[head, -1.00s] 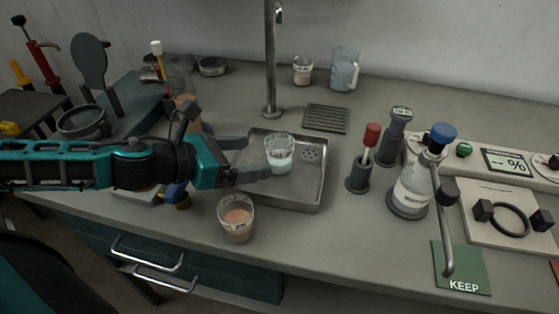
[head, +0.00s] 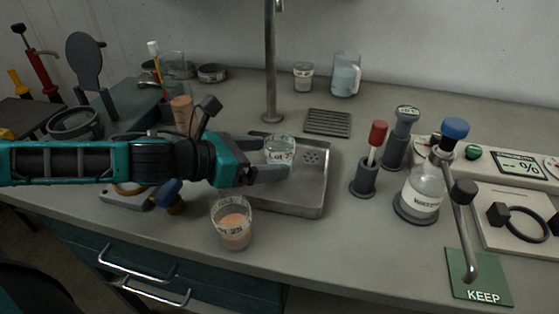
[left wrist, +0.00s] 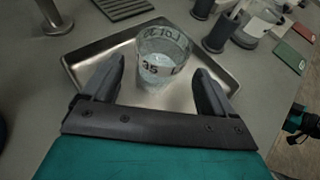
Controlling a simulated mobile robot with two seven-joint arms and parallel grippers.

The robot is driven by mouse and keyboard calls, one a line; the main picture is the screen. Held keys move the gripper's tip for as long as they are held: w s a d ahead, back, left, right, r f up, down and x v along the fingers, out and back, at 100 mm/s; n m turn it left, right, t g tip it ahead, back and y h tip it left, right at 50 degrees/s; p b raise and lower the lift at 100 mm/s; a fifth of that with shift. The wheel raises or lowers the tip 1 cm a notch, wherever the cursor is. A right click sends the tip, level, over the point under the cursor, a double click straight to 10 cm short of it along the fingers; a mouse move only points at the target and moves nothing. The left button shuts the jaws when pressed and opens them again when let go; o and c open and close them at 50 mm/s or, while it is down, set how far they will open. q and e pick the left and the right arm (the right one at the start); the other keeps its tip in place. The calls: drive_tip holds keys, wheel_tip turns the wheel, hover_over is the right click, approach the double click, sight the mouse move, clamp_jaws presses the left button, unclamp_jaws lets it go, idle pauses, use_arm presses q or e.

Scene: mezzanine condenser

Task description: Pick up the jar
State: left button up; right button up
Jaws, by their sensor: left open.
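A clear glass jar (head: 281,149) with a printed white label and pale liquid stands upright in the shallow metal tray (head: 312,200). My left gripper (head: 272,158) reaches in from the left, open, with its fingers at either side of the jar in the head view. In the left wrist view the jar (left wrist: 162,62) stands between and just beyond the open fingertips (left wrist: 160,72). I cannot tell whether either finger touches it. The gripper hides part of the tray's left side.
A glass of orange-pink liquid (head: 234,222) stands at the tray's front left, close below my left arm. A metal tap (head: 270,70) rises behind the tray. A red-topped tool in a holder (head: 368,165) and a blue-capped bottle (head: 425,185) stand to the right.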

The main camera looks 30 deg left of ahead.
sight(267, 157)
use_arm(q)
drive_tip(key=shift+x, duration=1.9)
drive_tip(key=shift+w+d+f, duration=0.3)
drive_tip(key=shift+w+f, duration=0.1)
drive_tip(key=shift+w, duration=0.1)
use_arm(e)
drive_tip(key=shift+s+d+f, duration=0.1)
drive_tip(key=shift+d+f, duration=0.05)
drive_tip(key=shift+d, duration=0.2)
use_arm(q)
drive_tip(key=shift+c, duration=0.5)
drive_tip(key=c, duration=1)
use_arm(e)
drive_tip(key=shift+a+r, duration=0.15)
drive_tip(key=shift+r, duration=0.1)
use_arm(q)
drive_tip(key=shift+r+p, duration=0.15)
drive_tip(key=shift+p, duration=0.15)
